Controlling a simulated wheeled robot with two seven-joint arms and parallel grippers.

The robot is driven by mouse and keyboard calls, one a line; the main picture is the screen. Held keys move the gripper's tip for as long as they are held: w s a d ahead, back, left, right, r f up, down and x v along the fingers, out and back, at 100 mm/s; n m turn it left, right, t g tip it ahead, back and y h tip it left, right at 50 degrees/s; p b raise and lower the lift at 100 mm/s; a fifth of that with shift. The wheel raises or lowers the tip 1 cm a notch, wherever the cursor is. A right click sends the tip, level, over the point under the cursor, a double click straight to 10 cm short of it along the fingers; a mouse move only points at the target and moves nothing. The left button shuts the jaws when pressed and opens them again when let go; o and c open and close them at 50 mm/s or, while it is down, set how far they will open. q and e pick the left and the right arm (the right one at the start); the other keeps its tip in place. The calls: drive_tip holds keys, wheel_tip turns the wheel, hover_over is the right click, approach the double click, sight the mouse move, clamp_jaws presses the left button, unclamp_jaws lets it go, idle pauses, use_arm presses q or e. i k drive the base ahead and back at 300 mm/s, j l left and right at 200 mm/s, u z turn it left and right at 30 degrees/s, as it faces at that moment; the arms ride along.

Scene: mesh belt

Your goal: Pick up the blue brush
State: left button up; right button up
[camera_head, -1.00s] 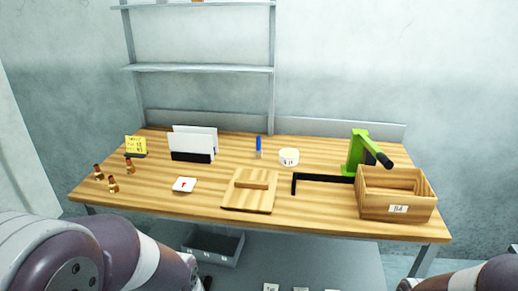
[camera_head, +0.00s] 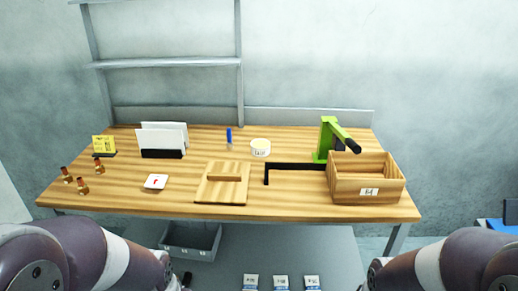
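A small blue brush (camera_head: 229,136) stands at the back of the wooden table, left of a white round tub. Its top is blue and its lower part is pale; it is too small to tell more. My left and right arms show only along the bottom edge, well in front of the table. Neither gripper shows, and nothing touches the brush.
The wooden table (camera_head: 300,209) also bears a white rack (camera_head: 163,136), the tub (camera_head: 260,147), a wooden board (camera_head: 212,188), a black angled bar (camera_head: 290,166), a green press (camera_head: 326,138) and a wooden box (camera_head: 375,188). A grey bin (camera_head: 192,245) is below.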

sight(230, 144)
drive_tip(key=i+j+z, duration=0.2)
drive_tip(key=z, duration=0.2)
drive_tip(key=i+j+z, duration=0.15)
drive_tip(key=z, duration=0.25)
drive_tip(key=j+z, duration=0.4)
drive_tip(key=i, duration=0.05)
